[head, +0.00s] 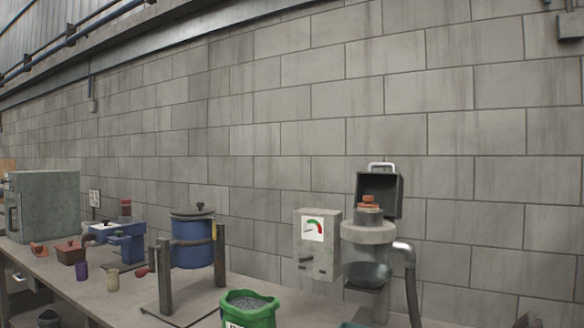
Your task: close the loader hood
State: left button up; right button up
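The loader hood (380,194) is a dark square box with a pale handle (382,166) on top. It stands tilted up and open at the back of the loader, its hollow inside facing me. Below it the loader has a grey round collar (369,232) with an orange-brown piece (369,202) on top and a clear bowl (366,272) underneath. A grey box with a gauge (317,244) is beside it on the left, and a hose (411,285) hangs on the right. Neither gripper is in view.
A green tub of grey pellets (249,308) is at the front. A blue drum (193,244) hangs in a stand left of the loader. The bench (130,301) runs left with a blue device (120,240), small pots and a large grey-green cabinet (45,205). A block wall is behind.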

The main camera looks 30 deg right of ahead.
aim_at(386, 188)
jog(key=u, duration=0.75)
jog(key=i, duration=2.65)
jog(key=z, duration=4.6)
